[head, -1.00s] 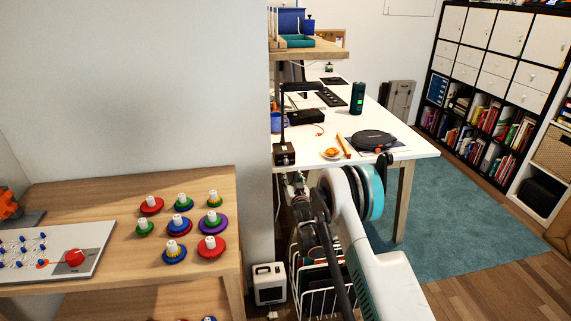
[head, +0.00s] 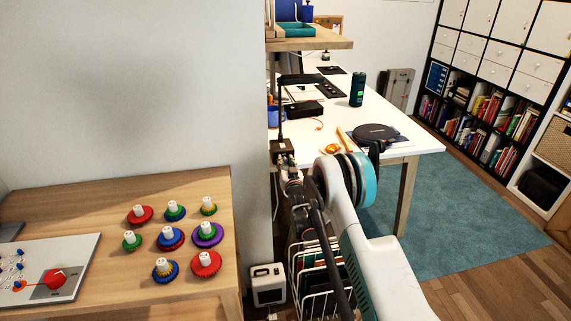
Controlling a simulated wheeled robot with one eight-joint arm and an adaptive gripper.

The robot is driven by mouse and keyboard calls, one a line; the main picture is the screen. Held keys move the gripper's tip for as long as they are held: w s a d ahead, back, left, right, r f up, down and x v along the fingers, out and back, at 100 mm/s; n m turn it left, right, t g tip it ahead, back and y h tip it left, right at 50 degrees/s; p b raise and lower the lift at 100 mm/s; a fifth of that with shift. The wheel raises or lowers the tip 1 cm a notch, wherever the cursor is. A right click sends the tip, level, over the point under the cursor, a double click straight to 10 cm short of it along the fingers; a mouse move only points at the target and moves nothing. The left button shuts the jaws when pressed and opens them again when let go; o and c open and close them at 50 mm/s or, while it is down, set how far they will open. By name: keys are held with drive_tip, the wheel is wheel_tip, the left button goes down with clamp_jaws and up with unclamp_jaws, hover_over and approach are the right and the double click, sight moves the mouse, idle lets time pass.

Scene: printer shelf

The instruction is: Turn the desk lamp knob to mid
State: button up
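The dark desk lamp (head: 280,118) stands at the near left corner of the white desk (head: 415,143), its arm reaching right over the desk. Its box-shaped base (head: 282,146) sits at the desk's front edge. I cannot make out the knob or its setting; it is too small or hidden. My arm reaches up from the bottom right, and my gripper (head: 286,165) is just in front of and below the lamp base. Whether it touches the base cannot be told. Its fingers are too small and overlapped to show whether they are open or shut.
A plate with orange food (head: 331,149), a black round device (head: 376,132) and a green-lit dark cylinder (head: 357,89) are on the desk. A wall and a wooden table (head: 100,195) with colored gears are left. A wire rack (head: 300,265) stands under my arm.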

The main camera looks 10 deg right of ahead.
clamp_jaws()
drive_tip(key=shift+n, duration=0.8)
drive_tip(key=o, duration=0.6)
unclamp_jaws()
drive_tip(key=shift+s, duration=0.15)
drive_tip(key=s, duration=1.1)
drive_tip(key=shift+s, duration=0.4)
